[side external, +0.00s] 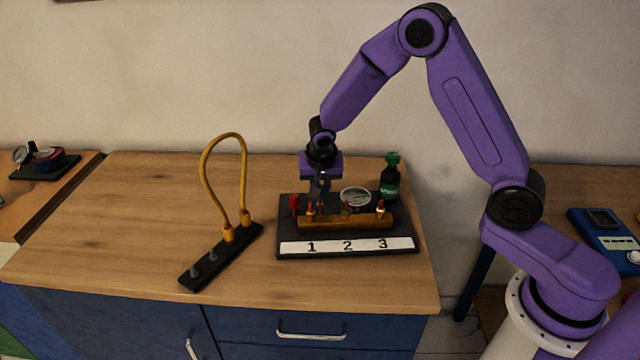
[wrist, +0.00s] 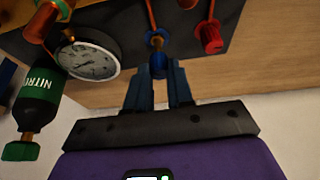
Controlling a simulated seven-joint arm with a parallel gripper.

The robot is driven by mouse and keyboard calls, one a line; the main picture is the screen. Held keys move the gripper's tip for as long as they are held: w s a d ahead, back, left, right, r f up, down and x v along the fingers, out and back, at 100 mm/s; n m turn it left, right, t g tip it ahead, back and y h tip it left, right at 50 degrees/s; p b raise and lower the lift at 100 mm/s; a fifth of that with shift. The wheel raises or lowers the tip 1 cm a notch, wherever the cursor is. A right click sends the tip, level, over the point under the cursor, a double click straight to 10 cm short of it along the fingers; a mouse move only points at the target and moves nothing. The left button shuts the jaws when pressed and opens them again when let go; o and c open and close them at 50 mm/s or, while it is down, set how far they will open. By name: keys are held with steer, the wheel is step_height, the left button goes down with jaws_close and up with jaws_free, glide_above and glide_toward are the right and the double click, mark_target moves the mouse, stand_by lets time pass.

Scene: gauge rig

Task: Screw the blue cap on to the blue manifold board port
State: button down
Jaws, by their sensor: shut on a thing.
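My gripper (wrist: 158,78) is shut on the blue cap (wrist: 158,66), which shows between its two fingertips in the wrist view. The cap is close to a manifold port with an orange stem (wrist: 154,38); I cannot tell whether they touch. In the side view my gripper (side external: 318,196) points down over the left end of the brass manifold (side external: 345,222), near the label 1. The manifold sits on a black board (side external: 290,239) with a white strip numbered 1, 2, 3. The cap is too small and hidden to make out in the side view.
A red valve knob (wrist: 209,37) is beside the port. A round gauge (wrist: 88,61) and a green-and-black nitrogen bottle (wrist: 38,105) stand behind the manifold. A black bar with a yellow hose loop (side external: 243,165) is at left.

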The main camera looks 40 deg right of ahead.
steer(key=shift+f, duration=1.35)
stand_by(1.2)
steer(key=m+g+h, duration=0.1)
steer(key=m, duration=0.3)
steer(key=shift+m+g, duration=0.3)
steer(key=shift+m, duration=0.3)
steer(key=shift+d, duration=0.1)
